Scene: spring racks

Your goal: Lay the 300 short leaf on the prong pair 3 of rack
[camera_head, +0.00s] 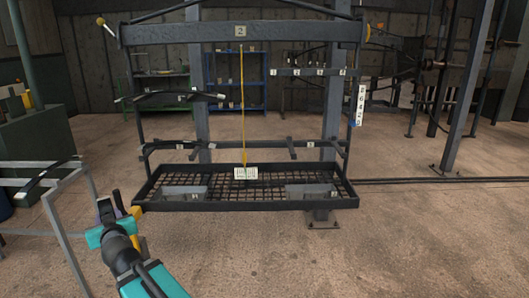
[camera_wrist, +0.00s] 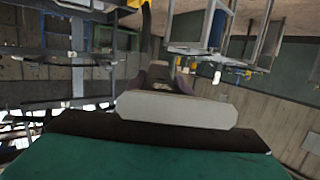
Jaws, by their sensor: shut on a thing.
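The rack (camera_head: 180,34) is a dark hanging frame with a mesh tray at its base, and its top beam bears a "2". Its lower bar (camera_head: 265,143) carries short prongs and small number labels too small to read surely, so I cannot single out prong pair 3. My gripper (camera_head: 120,209) is left of the tray and nearer the camera, below prong height. It is shut on a narrow dark piece (camera_head: 117,201), apparently a leaf, mostly hidden by the fingers; its number cannot be read.
A dark curved leaf (camera_head: 165,95) lies at the rack's upper left. A yellow cord (camera_head: 242,105) with a white tag hangs mid-rack. The floor (camera_head: 400,240) at right is mostly clear.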

